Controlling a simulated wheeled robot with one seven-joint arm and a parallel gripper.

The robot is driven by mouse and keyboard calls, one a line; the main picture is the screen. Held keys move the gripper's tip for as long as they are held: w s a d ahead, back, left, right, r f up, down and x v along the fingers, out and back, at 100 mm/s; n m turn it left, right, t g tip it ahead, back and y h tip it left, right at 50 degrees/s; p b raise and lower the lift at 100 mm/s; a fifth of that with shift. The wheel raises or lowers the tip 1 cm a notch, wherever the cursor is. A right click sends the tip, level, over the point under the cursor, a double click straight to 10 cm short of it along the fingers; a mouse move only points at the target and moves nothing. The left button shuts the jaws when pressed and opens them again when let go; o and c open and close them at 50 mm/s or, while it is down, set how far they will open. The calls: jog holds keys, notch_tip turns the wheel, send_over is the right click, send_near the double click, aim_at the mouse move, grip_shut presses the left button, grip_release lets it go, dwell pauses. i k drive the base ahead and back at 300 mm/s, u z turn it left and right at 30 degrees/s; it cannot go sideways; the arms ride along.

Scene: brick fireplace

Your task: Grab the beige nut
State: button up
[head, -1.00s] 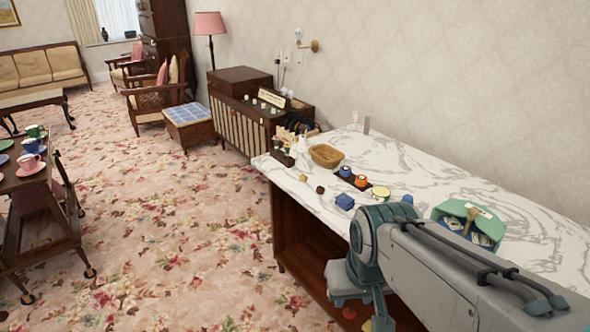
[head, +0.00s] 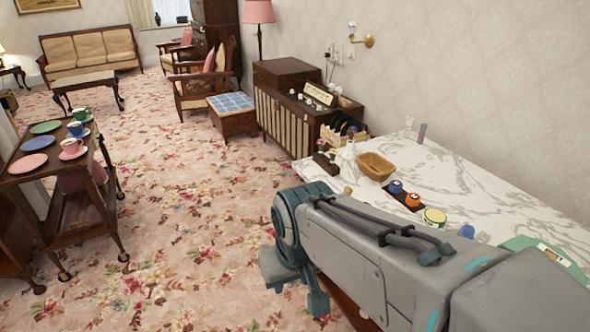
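A small beige, roundish thing, which looks like the beige nut (head: 347,190), lies on the white marble-patterned counter (head: 470,200) near its left edge. It sits just above my arm in the picture, in front of the wicker basket, and is only a few pixels wide. A darker brown ball stood close to it in the earlier frame; my arm now covers that spot. My arm crosses the lower right of the view, over the near part of the counter.
On the counter stand a wicker basket (head: 376,165), an orange pot (head: 413,200), a yellow-rimmed tin (head: 434,217) and a green container (head: 545,255). A tea trolley (head: 52,177) with cups stands at left. Carpet between is clear.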

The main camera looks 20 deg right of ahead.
aim_at(348, 191)
jog(key=z, duration=0.05)
jog(key=i, duration=0.6)
jog(key=z, duration=0.75)
jog(key=i, duration=0.45)
jog(key=z, duration=0.5)
